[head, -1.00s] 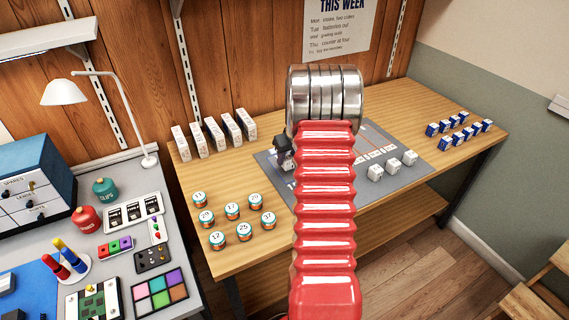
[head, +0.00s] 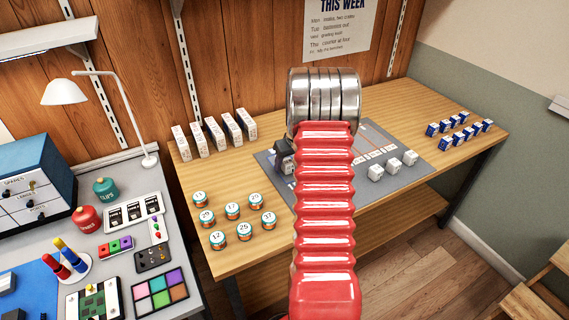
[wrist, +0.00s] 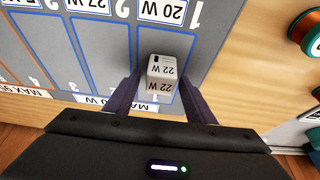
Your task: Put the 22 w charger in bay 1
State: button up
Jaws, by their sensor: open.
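The 22 W charger (wrist: 162,70) is a small white block with its rating printed on it, upside down in the wrist view. It is inside the blue outline of bay 1 (wrist: 196,14) on the grey mat (wrist: 205,40). My gripper (wrist: 158,92) is open, with one dark finger on each side of the charger; I cannot tell whether either finger touches it. In the head view my gripper (head: 284,158) is over the mat's left part, and my arm hides much of the mat.
Several white blocks (head: 393,166) stand at the mat's right front. Bare wood (head: 400,105) shows behind the mat.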

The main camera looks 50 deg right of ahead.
jog(key=v, duration=1.2)
jog(key=shift+r, duration=0.1)
dwell(0.4)
jog(key=shift+s, duration=0.1)
